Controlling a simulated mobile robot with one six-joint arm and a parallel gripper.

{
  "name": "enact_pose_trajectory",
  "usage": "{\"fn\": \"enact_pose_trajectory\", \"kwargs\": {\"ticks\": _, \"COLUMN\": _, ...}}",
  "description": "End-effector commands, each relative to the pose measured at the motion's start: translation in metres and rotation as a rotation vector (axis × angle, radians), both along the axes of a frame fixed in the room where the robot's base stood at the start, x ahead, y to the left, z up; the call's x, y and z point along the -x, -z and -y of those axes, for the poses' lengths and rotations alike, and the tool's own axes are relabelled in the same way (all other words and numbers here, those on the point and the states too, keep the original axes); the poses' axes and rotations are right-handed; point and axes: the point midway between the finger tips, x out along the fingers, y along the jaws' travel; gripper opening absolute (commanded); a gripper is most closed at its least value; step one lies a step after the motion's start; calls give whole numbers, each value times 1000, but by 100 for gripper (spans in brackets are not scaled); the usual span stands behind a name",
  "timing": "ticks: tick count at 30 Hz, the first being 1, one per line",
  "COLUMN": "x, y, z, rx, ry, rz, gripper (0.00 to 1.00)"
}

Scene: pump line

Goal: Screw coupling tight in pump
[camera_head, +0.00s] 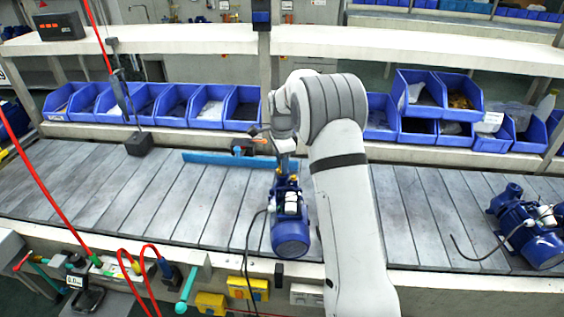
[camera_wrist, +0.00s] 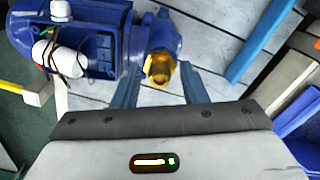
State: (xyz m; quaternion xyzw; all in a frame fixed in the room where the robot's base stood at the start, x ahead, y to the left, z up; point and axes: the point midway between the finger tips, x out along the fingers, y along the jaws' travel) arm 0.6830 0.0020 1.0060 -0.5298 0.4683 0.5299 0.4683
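A blue pump (camera_head: 291,232) lies on the slatted conveyor in front of my arm, and it fills the upper left of the wrist view (camera_wrist: 105,45). A brass-coloured coupling (camera_wrist: 160,68) sits at the pump's round port. My gripper (camera_wrist: 158,75) has its two blue-grey fingers apart, one on each side of the coupling. A gap shows between the coupling and the fingers, so it does not look clamped. In the head view, my wrist hides most of the gripper and the coupling at the pump's far end.
A second blue pump (camera_head: 530,232) stands at the right of the conveyor. A flat blue bar (camera_head: 215,158) lies behind the first pump. Blue bins (camera_head: 175,103) line the back shelf. A dark tool hangs at left above a black block (camera_head: 139,144). Red hoses hang at left.

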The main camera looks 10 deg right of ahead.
Motion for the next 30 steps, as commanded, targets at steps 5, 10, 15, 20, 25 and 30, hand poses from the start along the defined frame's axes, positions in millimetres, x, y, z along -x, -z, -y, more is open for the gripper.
{"fn": "enact_pose_trajectory", "kwargs": {"ticks": 5, "x": 0, "y": 0, "z": 0, "rx": 0, "ry": -58, "rz": 0, "gripper": 39}}
{"fn": "enact_pose_trajectory", "kwargs": {"ticks": 10, "x": 0, "y": 0, "z": 0, "rx": 0, "ry": -57, "rz": 0, "gripper": 39}}
{"fn": "enact_pose_trajectory", "kwargs": {"ticks": 15, "x": 0, "y": 0, "z": 0, "rx": 0, "ry": -156, "rz": 0, "gripper": 39}}
{"fn": "enact_pose_trajectory", "kwargs": {"ticks": 20, "x": 0, "y": 0, "z": 0, "rx": 0, "ry": -312, "rz": 0, "gripper": 39}}
{"fn": "enact_pose_trajectory", "kwargs": {"ticks": 25, "x": 0, "y": 0, "z": 0, "rx": 0, "ry": -359, "rz": 0, "gripper": 39}}
{"fn": "enact_pose_trajectory", "kwargs": {"ticks": 30, "x": 0, "y": 0, "z": 0, "rx": 0, "ry": -357, "rz": 0, "gripper": 39}}
